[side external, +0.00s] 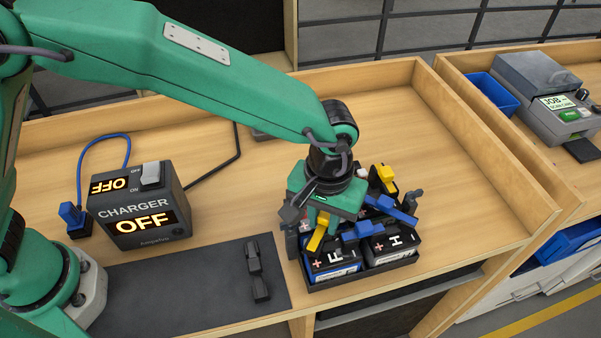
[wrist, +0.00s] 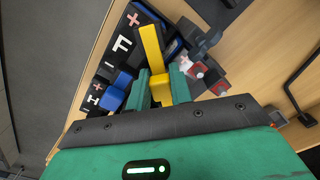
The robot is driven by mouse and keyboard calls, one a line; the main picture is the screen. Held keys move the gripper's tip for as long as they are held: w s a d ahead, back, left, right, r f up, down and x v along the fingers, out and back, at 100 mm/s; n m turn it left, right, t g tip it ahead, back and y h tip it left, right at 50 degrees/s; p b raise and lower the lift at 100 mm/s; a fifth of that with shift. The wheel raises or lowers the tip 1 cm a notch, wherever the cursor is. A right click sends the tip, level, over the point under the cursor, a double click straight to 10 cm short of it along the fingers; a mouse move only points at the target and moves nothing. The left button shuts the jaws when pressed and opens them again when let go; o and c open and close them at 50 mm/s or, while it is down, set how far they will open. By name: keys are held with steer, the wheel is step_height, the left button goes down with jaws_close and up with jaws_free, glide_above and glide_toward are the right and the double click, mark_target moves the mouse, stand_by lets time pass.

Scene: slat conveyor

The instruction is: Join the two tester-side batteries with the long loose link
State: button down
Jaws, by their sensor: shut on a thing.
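A black tray (side external: 362,277) holds several batteries; the one marked F (side external: 335,265) and the one marked H (side external: 390,245) face the front. My gripper (wrist: 159,88) is over the tray, its green fingers shut on a yellow link (wrist: 151,48) beside the battery F (wrist: 122,43). The yellow link's lower end (side external: 317,238) shows below my gripper in the side view. Blue links (side external: 362,231) lie across the battery tops. A long black piece (side external: 255,268) lies on the dark mat; I cannot tell whether it is a link. My gripper hides the rear left of the tray.
A charger (side external: 140,215) reading OFF stands at the left, with a blue plug (side external: 72,217) beside it. A dark mat (side external: 190,290) lies at the front. A grey device (side external: 548,95) and a blue bin (side external: 490,92) stand on the neighbouring bench. The bench right of the tray is clear.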

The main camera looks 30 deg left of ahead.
steer(key=shift+f, duration=0.15)
steer(key=c, duration=1.2)
jaws_free()
steer(key=shift+o, duration=0.2)
steer(key=shift+r, duration=3.9)
